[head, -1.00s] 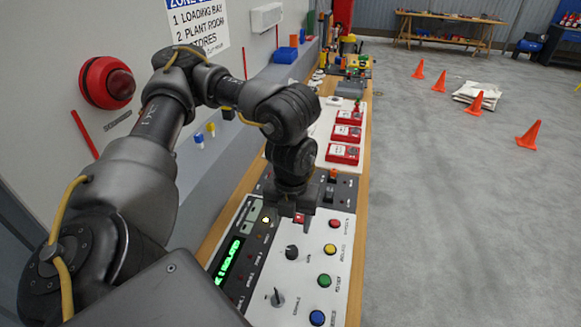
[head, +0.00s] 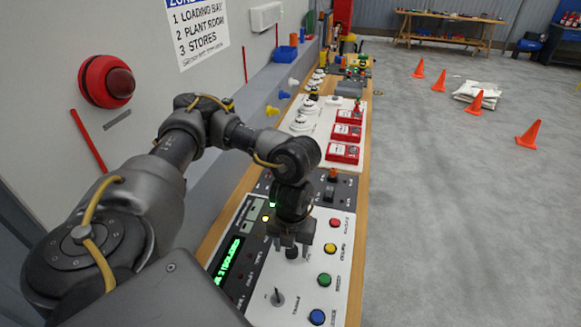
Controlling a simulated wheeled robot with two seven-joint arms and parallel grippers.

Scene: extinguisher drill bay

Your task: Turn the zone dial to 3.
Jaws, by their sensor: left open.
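The control panel (head: 325,295) has a white face and lies on the bench. A black round knob (head: 291,254), which looks like the zone dial, sits on it left of the yellow button. Its pointer setting is hidden or too small to read. My left gripper (head: 291,249) points down over this knob, open, with a finger on either side of it. I cannot tell whether the fingers touch it. A green-lit display (head: 228,261) is on the panel's left; its text is not clearly readable. My right gripper is not in view.
Red, yellow, green (head: 324,279) and blue (head: 317,317) buttons line the panel's right side. Red call-point boxes (head: 343,152) lie beyond. A wall sign (head: 198,35) lists zones, with 3 as Stores.

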